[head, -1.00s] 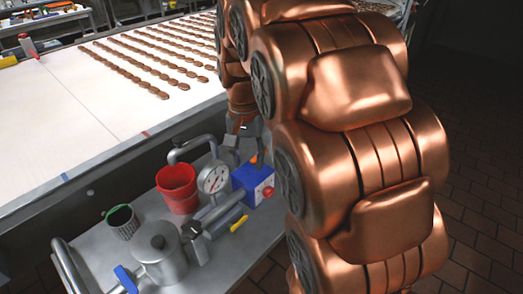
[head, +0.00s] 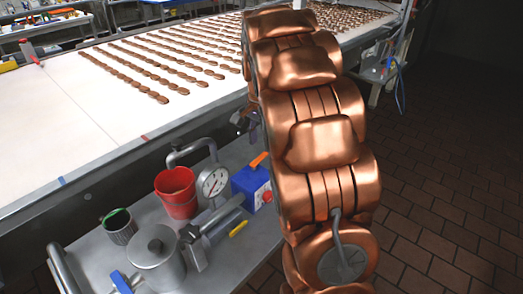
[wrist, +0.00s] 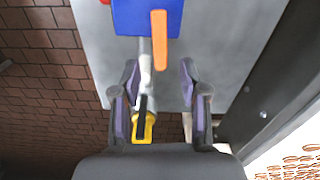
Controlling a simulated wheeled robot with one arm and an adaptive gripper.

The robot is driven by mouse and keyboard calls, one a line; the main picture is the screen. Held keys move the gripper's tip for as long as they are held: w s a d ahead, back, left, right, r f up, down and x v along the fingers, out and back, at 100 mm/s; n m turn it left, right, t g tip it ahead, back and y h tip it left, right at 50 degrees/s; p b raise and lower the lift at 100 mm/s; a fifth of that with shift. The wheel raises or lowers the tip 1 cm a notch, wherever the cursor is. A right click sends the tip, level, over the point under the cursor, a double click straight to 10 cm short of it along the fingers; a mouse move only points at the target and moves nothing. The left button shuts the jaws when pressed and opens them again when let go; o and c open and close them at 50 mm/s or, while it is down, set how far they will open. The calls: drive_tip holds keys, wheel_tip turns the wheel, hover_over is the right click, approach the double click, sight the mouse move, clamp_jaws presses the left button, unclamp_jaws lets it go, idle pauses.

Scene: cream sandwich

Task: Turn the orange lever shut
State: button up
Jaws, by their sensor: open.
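The orange lever (head: 259,160) sits on top of a blue box (head: 243,183) on the metal cart. In the wrist view the lever (wrist: 159,40) points from the blue box (wrist: 135,16) down between my fingertips. My gripper (wrist: 159,68) is open, with one finger on each side of the lever's free end in the picture. I see no contact, and cannot tell how far above the lever the fingers are. In the head view my copper arm hides most of the gripper.
A gauge (head: 213,182), a red bucket (head: 178,192), a lidded metal pot (head: 155,247) and a dark cup (head: 119,226) crowd the cart. A yellow handle (wrist: 143,128) shows below the fingers. The conveyor (head: 60,120) with rows of biscuits runs behind.

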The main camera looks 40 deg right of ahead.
sight(261, 157)
drive_tip(key=shift+f+p, duration=0.3)
drive_tip(key=shift+f, duration=1.9)
clamp_jaws()
